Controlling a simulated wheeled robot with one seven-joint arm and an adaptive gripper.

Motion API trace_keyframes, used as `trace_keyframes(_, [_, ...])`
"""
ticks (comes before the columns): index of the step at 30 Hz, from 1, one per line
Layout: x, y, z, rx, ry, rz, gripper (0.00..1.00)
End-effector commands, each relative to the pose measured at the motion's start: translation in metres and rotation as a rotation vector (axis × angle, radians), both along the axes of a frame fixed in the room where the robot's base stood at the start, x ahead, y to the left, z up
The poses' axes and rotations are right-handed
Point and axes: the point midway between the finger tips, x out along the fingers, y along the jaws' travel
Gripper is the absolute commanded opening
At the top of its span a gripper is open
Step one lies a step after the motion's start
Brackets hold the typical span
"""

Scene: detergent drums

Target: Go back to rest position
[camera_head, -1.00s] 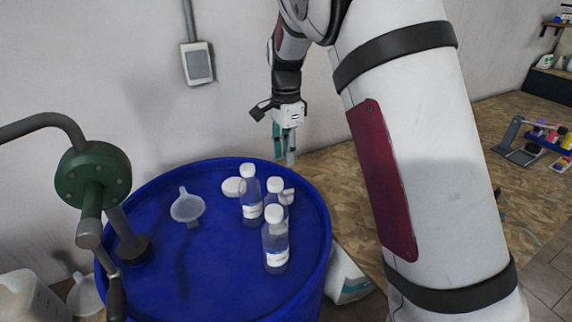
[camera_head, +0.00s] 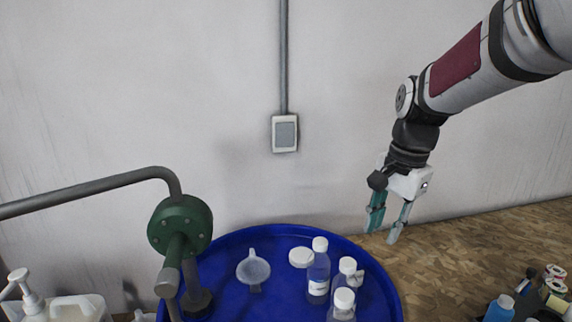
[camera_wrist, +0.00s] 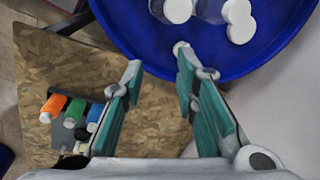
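My gripper (camera_head: 383,224) hangs from my arm at the right in the head view, its teal fingers pointing down. It is beyond the right rim of the blue drum (camera_head: 390,295) and touches nothing there. In the wrist view my gripper (camera_wrist: 158,72) has its two fingers apart with nothing between them. The drum's rim (camera_wrist: 133,52) lies below and ahead of the fingertips in that view.
Bottles (camera_head: 318,270) with white caps, a white lid (camera_head: 301,257) and a funnel (camera_head: 253,268) stand on the drum. A green-flanged pump (camera_head: 180,225) rises at its left. Coloured bottles (camera_head: 500,308) stand at lower right. A switch box (camera_head: 285,133) is on the wall.

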Motion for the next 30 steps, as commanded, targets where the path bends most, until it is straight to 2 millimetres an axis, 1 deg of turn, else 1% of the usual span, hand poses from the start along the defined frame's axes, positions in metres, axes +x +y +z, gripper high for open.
trace_keyframes(1, [-0.015,0.0,0.009,0.001,-0.022,0.047,0.28])
trace_keyframes(4, [-0.043,0.0,0.02,-0.008,-0.06,0.151,0.28])
trace_keyframes(8, [-0.079,0.001,0.03,-0.032,-0.11,0.287,0.28])
trace_keyframes(12, [-0.118,0.002,0.035,-0.071,-0.162,0.433,0.28])
trace_keyframes(17, [-0.161,0.003,0.034,-0.136,-0.218,0.598,0.28])
trace_keyframes(21, [-0.196,0.003,0.026,-0.205,-0.254,0.737,0.28])
trace_keyframes(25, [-0.22,0.002,0.017,-0.266,-0.275,0.839,0.28])
trace_keyframes(27, [-0.228,0.001,0.013,-0.291,-0.282,0.878,0.28])
trace_keyframes(30, [-0.236,0.001,0.01,-0.314,-0.286,0.912,0.28])
